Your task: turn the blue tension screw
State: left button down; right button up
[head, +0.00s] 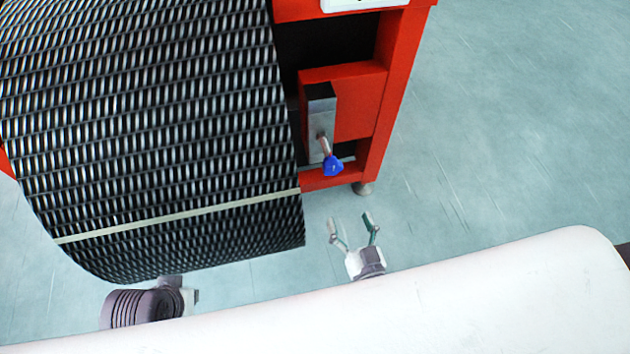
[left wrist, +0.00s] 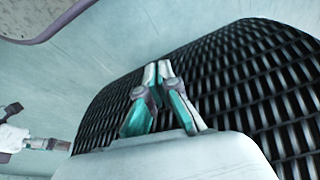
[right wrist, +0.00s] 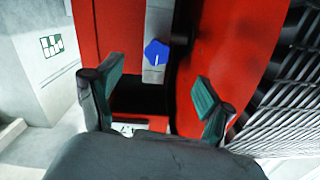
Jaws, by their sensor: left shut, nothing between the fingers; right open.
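The blue tension screw (head: 333,165) has a blue knob on the end of a metal rod. It sticks out of a grey block (head: 320,115) on the red machine frame. My right gripper (head: 352,228) is open and empty, below the knob and apart from it in the head view. In the right wrist view the knob (right wrist: 156,52) shows beyond and above the gap between the open fingers (right wrist: 158,88). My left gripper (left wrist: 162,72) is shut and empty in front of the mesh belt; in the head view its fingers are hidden.
The black mesh belt (head: 150,130) curves down left of the screw, with a pale strip across it. The red frame (head: 390,90) stands around the screw block, with a foot on the floor. The floor (head: 500,130) to the right is clear.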

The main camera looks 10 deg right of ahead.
aim_at(333, 171)
jog(key=shift+m+t, duration=0.3)
jog(key=w, duration=0.3)
jog(key=w+b, duration=0.1)
jog(key=w, duration=0.3)
jog(key=w+r+b, duration=0.1)
jog(key=w, duration=0.3)
jog(key=shift+w+a, duration=0.15)
jog(key=shift+a, duration=0.05)
jog(key=shift+w, duration=1)
jog(key=shift+w+r, duration=0.1)
jog(key=shift+w, duration=0.4)
pick_arm(q)
jog(key=shift+w+d+t, duration=0.15)
jog(key=shift+w+t, duration=0.65)
jog(key=shift+w, duration=0.3)
pick_arm(e)
jog(key=shift+a, duration=0.1)
